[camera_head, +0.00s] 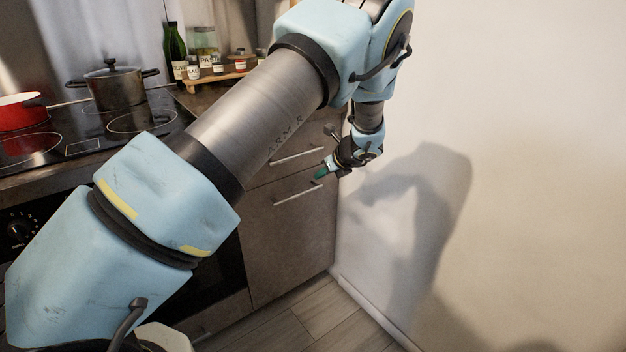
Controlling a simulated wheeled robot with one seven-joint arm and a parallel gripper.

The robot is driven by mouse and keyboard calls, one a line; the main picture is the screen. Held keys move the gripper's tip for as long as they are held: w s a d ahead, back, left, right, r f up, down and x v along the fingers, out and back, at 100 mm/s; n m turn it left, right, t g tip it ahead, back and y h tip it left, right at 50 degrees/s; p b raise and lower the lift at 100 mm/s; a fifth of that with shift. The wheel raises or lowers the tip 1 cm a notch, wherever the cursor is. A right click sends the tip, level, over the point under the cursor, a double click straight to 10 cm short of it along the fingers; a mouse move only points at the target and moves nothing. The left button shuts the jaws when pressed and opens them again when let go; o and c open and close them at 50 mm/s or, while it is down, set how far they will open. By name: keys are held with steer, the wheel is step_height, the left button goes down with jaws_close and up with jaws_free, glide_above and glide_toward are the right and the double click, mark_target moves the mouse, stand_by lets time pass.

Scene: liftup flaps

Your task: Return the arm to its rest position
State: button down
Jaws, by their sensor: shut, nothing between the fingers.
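My arm, light blue with grey metal links, reaches from the lower left up across the view and bends down at the upper right. My gripper (320,175) is at its end, small in the view, with dark green fingertips. It is shut and empty. It points left and down in front of the brown drawer fronts (292,228), close to a drawer's bar handle (297,193). I cannot tell whether the fingertips touch the handle or cabinet. The drawers look closed.
A pale wall (530,150) stands close on the right, with the arm's shadow on it. The stove top (62,150) at left holds a dark lidded pot (115,88) and a red pan (20,112). Bottles and jars stand behind on the counter. Wooden floor (290,325) shows below.

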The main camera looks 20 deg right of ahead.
steer(key=shift+v, duration=1.65)
steer(key=a+r+n+g+p, duration=0.25)
steer(key=a+n, duration=0.25)
steer(key=a, duration=0.3)
steer(key=a+r+n+g+p, duration=0.1)
steer(key=a+r+n, duration=0.3)
steer(key=a, duration=0.4)
steer(key=a+r+n+g+p, duration=0.25)
steer(key=a+n, duration=0.25)
steer(key=a, duration=0.3)
steer(key=s+a+r+n+h+p, duration=0.1)
steer(key=s+a+r+n+p, duration=0.1)
steer(key=s+a+r+n, duration=0.4)
steer(key=s+a+r+n+g+h+p, duration=0.1)
steer(key=s+a+r+n+p, duration=0.2)
steer(key=s+a+r+n, duration=0.3)
steer(key=s+a+n, duration=0.3)
steer(key=a+n, duration=0.3)
steer(key=a, duration=0.2)
steer(key=shift+s+n, duration=0.3)
